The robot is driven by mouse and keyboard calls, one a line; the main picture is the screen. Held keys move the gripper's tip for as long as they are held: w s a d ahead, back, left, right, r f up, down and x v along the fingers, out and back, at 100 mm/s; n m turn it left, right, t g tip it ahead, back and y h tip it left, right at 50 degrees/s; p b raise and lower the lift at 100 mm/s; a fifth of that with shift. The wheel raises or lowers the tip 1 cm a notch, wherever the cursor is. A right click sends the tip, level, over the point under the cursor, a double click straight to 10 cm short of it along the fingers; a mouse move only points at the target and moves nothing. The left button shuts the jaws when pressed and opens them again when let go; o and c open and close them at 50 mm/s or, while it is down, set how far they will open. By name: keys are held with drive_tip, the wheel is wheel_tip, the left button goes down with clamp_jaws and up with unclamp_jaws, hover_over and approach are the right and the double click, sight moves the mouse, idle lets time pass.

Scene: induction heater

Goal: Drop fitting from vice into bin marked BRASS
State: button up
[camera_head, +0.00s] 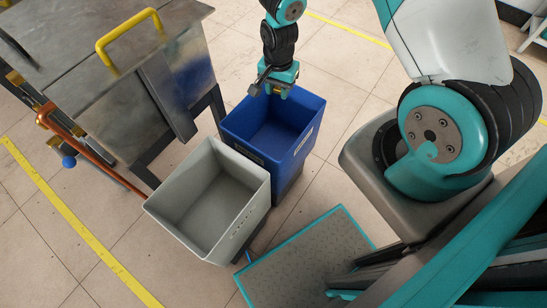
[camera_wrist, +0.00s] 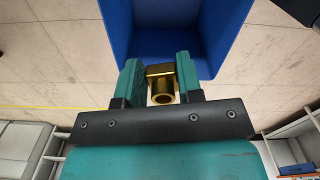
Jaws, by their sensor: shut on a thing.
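The blue bin also shows beyond the fingers in the wrist view (camera_wrist: 165,18). A grey bin (camera_head: 257,200) stands beside the blue one, nearer the camera, and looks empty. Both bins have front labels, too small to read, so I cannot tell which is marked BRASS.
A metal bench (camera_head: 75,65) with a yellow handle (camera_head: 128,36) stands left of the bins. An orange bar (camera_head: 95,160) and a blue ball (camera_head: 68,162) are at its near side. Tiled floor (camera_head: 345,185) is open right of the blue bin.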

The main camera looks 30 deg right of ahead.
drive_tip(key=shift+w+d+f+m+b, duration=0.1)
drive_tip(key=shift+w+f+m+b, duration=0.1)
drive_tip(key=shift+f+m+b, duration=0.3)
drive_tip(key=shift+w+f+m+b, duration=0.2)
drive_tip(key=shift+m+b, duration=0.45)
drive_tip(key=shift+m, duration=0.05)
wheel_tip(320, 180, down, 6)
drive_tip(key=b, duration=0.5)
drive_tip(key=shift+r, duration=0.2)
drive_tip(key=o, duration=1.1)
wheel_tip(320, 180, up, 18)
drive_tip(key=p, duration=0.2)
drive_tip(key=shift+f+p, duration=0.25)
drive_tip(key=shift+p, duration=0.15)
